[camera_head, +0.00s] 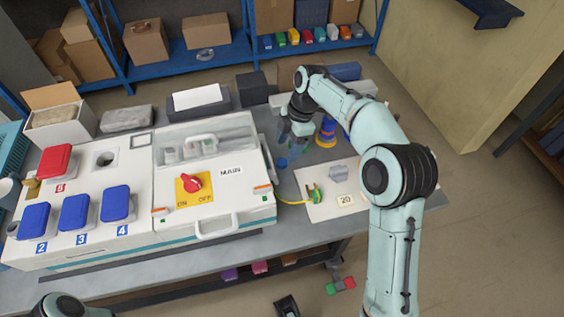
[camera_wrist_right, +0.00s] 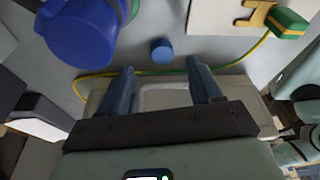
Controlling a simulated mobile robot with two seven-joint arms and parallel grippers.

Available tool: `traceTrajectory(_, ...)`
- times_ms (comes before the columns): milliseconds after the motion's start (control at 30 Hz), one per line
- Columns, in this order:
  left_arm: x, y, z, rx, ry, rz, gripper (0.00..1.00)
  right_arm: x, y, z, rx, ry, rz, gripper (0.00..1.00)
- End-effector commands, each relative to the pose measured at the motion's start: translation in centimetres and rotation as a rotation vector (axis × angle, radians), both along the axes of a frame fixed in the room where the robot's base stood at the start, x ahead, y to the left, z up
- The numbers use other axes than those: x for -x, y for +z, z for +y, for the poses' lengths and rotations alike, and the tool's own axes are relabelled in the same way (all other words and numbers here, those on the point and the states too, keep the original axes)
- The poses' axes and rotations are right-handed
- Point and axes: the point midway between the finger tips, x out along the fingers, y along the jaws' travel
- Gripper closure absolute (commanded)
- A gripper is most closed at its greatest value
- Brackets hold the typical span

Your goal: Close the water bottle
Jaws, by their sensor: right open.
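My right gripper (camera_head: 293,142) reaches over the back of the table, its fingers open and empty. In the right wrist view, its two fingers (camera_wrist_right: 163,88) stand apart. A small round blue cap (camera_wrist_right: 162,50) lies on the grey table just beyond the fingertips, not touched; it also shows in the head view (camera_head: 282,163). A large rounded blue object (camera_wrist_right: 82,28), seemingly the water bottle, is at the upper left of the wrist view. In the head view, a blue object with an orange-yellow band (camera_head: 326,133) stands behind the gripper; it is partly hidden by my arm. My left gripper is out of sight.
A white box panel with a red MAIN switch (camera_head: 193,183) and blue socket covers (camera_head: 75,212) fills the table's left. Dark boxes (camera_head: 252,86) stand behind.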

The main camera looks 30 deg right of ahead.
Motion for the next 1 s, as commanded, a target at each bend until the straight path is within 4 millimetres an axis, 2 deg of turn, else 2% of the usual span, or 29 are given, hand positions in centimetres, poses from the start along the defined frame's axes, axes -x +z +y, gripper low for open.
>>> traceTrajectory(300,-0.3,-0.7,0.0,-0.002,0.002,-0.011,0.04,0.3,-4.3,1.5,0.000,0.001,0.003,0.36)
traceTrajectory(733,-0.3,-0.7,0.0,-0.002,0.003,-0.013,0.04,0.2,-4.8,1.6,0.000,0.000,0.001,0.36)
traceTrajectory(767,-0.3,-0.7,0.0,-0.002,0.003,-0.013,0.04,0.2,-4.8,1.6,0.000,0.000,0.001,0.42)
traceTrajectory(900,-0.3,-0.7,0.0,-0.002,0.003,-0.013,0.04,0.2,-4.7,1.6,0.000,0.000,0.001,0.88)
traceTrajectory(933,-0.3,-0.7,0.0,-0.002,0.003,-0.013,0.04,0.2,-4.7,1.6,0.000,0.000,0.001,0.94)
traceTrajectory(1000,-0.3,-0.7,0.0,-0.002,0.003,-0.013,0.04,0.2,-4.7,1.6,0.000,0.000,0.001,0.95)
